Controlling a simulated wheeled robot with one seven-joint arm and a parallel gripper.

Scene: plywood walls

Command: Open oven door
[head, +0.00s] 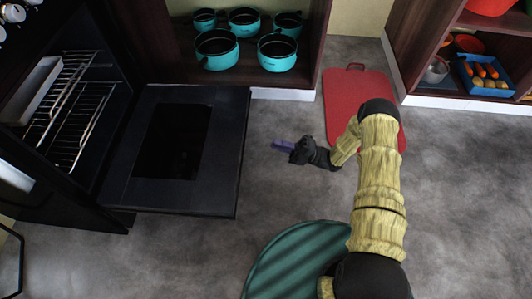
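The oven (62,190) stands at the left with its inside exposed and wire racks (75,112) showing. Its dark door (220,150) is swung down and lies out flat to the right of the oven, with a darker window in its middle. My gripper (276,145) is to the right of the door's outer edge, apart from it in the picture. It points left toward the door, and purple parts show at its tip. The fingers are too small to tell whether they are open or shut.
Teal pots (217,50) sit in an open cabinet at the back. A red board (345,90) lies on the floor behind my arm. A shelf at the right holds a blue crate (488,88) of vegetables. Grey floor (300,190) is clear between the door and my arm.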

